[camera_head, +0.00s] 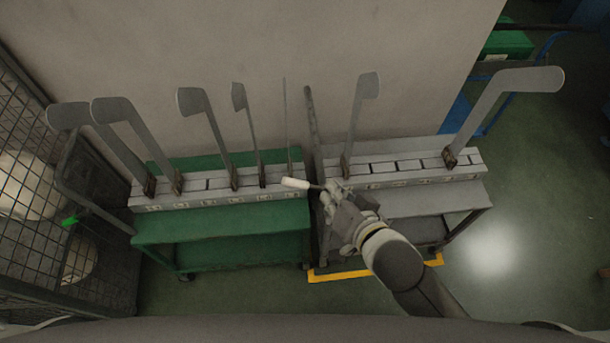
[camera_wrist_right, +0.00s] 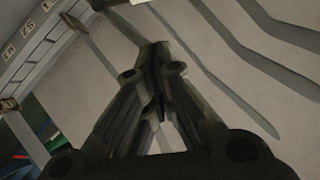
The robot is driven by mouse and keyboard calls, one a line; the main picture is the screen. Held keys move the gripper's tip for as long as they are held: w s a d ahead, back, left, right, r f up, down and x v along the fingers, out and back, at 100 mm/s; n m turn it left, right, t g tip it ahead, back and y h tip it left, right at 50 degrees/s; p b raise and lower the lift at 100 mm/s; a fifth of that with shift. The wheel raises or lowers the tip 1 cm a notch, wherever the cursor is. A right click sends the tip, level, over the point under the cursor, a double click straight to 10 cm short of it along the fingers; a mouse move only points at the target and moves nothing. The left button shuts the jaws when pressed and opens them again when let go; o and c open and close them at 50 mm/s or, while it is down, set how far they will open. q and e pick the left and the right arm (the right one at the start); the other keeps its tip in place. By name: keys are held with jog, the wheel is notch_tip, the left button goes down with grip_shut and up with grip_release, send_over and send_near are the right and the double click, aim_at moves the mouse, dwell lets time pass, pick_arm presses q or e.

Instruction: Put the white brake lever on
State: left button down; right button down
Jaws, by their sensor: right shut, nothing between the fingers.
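The white brake lever (camera_head: 295,183) shows as a small pale handle at the right end of the long slotted block on the green cart. It lies about level, with a thin stem on its right side. My right gripper (camera_head: 328,190) is shut and empty, just right of the lever; I cannot tell whether they touch. In the right wrist view the closed fingertips (camera_wrist_right: 153,52) meet in the middle, and a white piece (camera_wrist_right: 138,2) is cut off by the top edge. My left gripper is not in view.
Slotted blocks lie on the green cart (camera_head: 225,250) and the grey cart (camera_head: 470,198). Several flat grey sock boards stand up from them, one at the far right (camera_head: 495,95). A wire cage (camera_head: 30,190) is at the left. A wall stands behind.

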dwell(0.3)
jog(key=p, duration=0.2)
send_over(303, 184)
jog(key=s+d, duration=0.1)
notch_tip(303, 184, down, 7)
jog(key=shift+s+a+f, duration=0.1)
jog(key=shift+a+f, duration=0.15)
jog(key=shift+f, duration=0.35)
jog(key=shift+d, duration=0.1)
